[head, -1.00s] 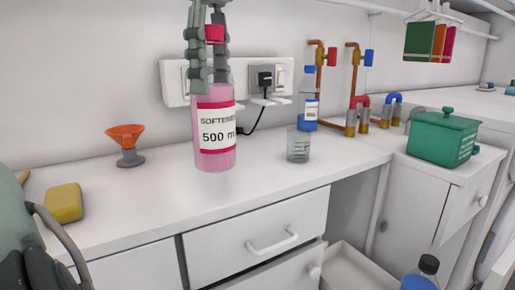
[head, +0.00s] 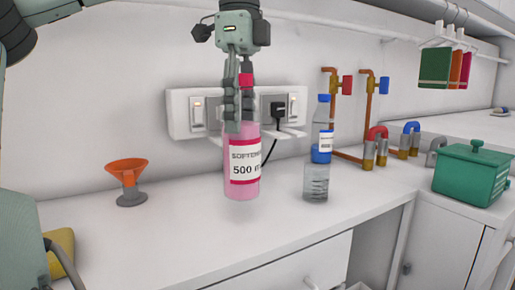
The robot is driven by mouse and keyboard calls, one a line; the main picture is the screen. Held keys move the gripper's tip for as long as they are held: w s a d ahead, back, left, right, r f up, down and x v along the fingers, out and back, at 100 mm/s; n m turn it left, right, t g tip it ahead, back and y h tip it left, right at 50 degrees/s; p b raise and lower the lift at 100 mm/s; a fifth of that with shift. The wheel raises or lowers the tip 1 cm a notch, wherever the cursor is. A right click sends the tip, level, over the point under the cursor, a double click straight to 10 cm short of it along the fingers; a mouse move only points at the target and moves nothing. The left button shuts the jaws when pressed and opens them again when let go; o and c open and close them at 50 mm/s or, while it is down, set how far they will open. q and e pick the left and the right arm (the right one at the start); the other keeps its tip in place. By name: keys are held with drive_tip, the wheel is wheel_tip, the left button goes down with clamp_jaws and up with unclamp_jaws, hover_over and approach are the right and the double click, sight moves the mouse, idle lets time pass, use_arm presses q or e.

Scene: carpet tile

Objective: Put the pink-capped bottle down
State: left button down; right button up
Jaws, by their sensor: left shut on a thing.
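The pink-capped bottle (head: 245,174) holds pink liquid and has a white label reading "500". It is upright over the white counter (head: 180,240). My left gripper (head: 239,122) comes down from above and is shut on its upper part, with the pink-red cap showing between the fingers. A faint shadow lies under the bottle's base; I cannot tell for sure whether the base touches the counter. My right gripper is not in view.
An orange funnel (head: 127,176) on a grey stand is to the left. A clear glass (head: 316,184) and a blue-capped bottle (head: 322,140) stand to the right. Behind are wall sockets (head: 186,112) with a black plug. A green lidded box (head: 468,178) is far right. Counter in front is clear.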

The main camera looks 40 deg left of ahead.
use_arm(q)
drive_tip(key=w+f, duration=0.3)
drive_tip(key=f, duration=0.3)
drive_tip(key=shift+w, duration=0.3)
drive_tip(key=shift+a+f, duration=0.1)
drive_tip(key=shift+f, duration=0.05)
drive_tip(key=c, duration=0.5)
unclamp_jaws()
drive_tip(key=shift+c, duration=0.2)
wheel_tip(320, 180, up, 12)
